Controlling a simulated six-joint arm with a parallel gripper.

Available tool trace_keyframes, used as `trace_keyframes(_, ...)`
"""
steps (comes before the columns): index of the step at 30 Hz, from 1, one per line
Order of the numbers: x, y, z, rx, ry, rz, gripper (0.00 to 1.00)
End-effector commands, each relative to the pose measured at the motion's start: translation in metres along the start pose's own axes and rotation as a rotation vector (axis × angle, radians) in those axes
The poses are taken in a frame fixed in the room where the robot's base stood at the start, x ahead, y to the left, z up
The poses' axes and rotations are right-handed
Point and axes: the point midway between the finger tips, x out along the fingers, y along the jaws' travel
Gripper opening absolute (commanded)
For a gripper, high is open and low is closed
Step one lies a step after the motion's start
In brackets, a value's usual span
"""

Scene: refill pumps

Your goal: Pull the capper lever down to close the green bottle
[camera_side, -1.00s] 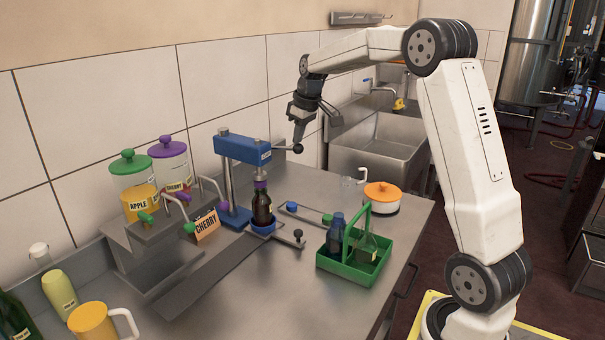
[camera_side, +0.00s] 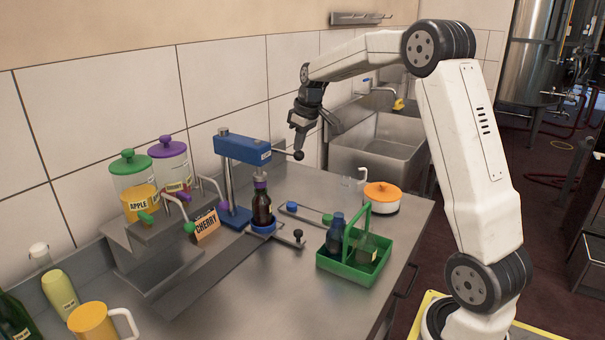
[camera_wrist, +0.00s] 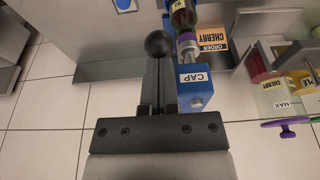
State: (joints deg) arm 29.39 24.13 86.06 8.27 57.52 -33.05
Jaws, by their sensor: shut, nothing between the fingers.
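The capper has a blue head (camera_side: 243,148) on a post, marked CAP in the wrist view (camera_wrist: 195,88). Its lever ends in a dark ball knob (camera_side: 298,155), also seen in the wrist view (camera_wrist: 158,43). A dark bottle (camera_side: 262,208) with a purple top stands upright under the head on a blue base; it looks brown in the side view and olive in the wrist view (camera_wrist: 182,17). My gripper (camera_side: 301,146) is shut and empty, its fingertips just above the knob and seemingly touching it. The exact contact is hidden.
A green crate (camera_side: 345,270) holds a blue bottle and a green bottle, front right of the capper. An orange-lidded pot (camera_side: 382,197) stands behind it. A CHERRY order card (camera_side: 207,224) and syrup dispensers (camera_side: 130,175) stand left.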

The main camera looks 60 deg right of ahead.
Motion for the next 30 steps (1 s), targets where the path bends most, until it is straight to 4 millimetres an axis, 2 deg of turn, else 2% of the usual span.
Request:
trace_keyframes(15,0.018,0.0,0.004,0.0,-0.002,-0.001,0.0)
trace_keyframes(30,0.021,-0.001,0.005,0.0,-0.002,-0.002,0.0)
